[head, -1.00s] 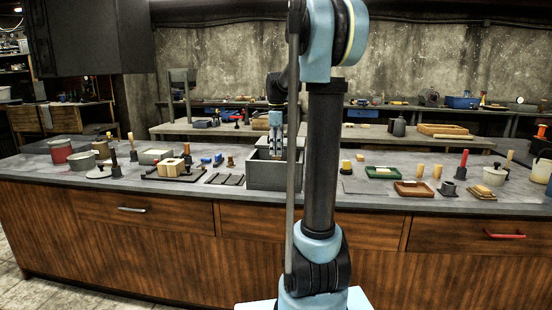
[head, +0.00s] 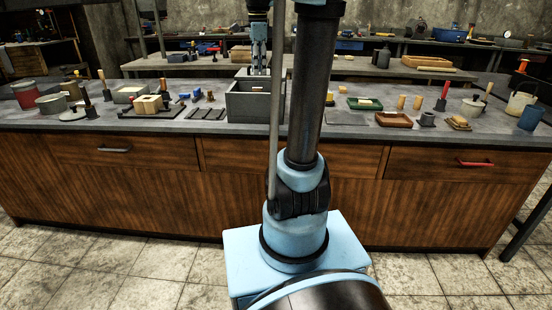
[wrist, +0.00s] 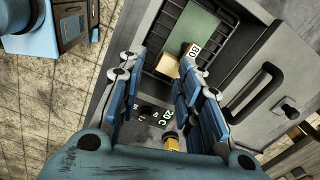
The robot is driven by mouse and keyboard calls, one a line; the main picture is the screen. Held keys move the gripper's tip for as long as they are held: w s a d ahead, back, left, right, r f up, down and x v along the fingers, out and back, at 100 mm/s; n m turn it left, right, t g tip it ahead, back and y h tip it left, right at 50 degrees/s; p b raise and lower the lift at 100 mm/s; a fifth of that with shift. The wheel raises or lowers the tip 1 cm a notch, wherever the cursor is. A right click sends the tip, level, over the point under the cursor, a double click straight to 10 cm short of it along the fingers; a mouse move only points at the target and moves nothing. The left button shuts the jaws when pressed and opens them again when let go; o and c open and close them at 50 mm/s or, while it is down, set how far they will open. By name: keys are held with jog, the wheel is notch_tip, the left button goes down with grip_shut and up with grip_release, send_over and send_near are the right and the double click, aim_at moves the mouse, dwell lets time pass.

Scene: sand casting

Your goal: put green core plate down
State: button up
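A grey open-topped box (head: 255,102) stands on the workbench, and my gripper (head: 259,66) hangs over it in the head view. A flat green plate (wrist: 188,28) lies in the upper part of the box seen there, beyond the fingertips. I cannot tell whether it is the core plate. A green tray (head: 364,104) with a pale piece in it lies on the bench to the right of the box.

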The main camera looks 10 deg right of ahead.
jog(key=s+f+n+t, duration=0.1)
jog(key=s+f+n, duration=1.7)
jog(key=s+f, duration=0.7)
jog(key=s, duration=0.4)
jog(key=shift+s+f+n+t, duration=0.25)
jog(key=shift+s+n+t, duration=0.05)
jog(key=shift+n+t, duration=0.1)
jog(key=shift+w+f, duration=0.2)
jog(key=shift+w, duration=0.25)
jog(key=shift+a, duration=0.1)
